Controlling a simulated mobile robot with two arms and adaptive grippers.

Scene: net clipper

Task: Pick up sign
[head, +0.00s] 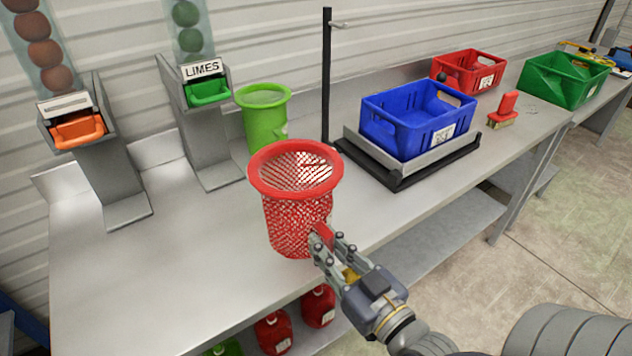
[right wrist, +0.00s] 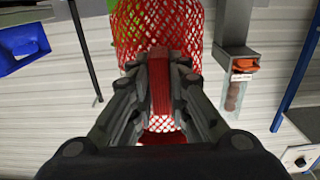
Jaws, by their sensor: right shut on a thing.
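A white sign reading "LIMES" (head: 202,69) is on the grey dispenser with the green tray, at the back left of the head view. A blank-looking white plate (head: 63,103) is on the dispenser with the orange tray. My right gripper (head: 320,243) is shut on the red tab at the lower side of a red mesh basket (head: 290,205). The wrist view shows the red tab (right wrist: 159,85) between both fingers, with the red mesh (right wrist: 160,30) beyond. I cannot tell whether the basket touches the table. My left gripper is not in view.
A green basket (head: 262,122) stands behind the red one. A blue crate (head: 405,122) sits on a scale by a black post (head: 326,75). A red crate (head: 468,70), green crate (head: 565,80) and red brush (head: 503,108) are farther right. The table's left front is clear.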

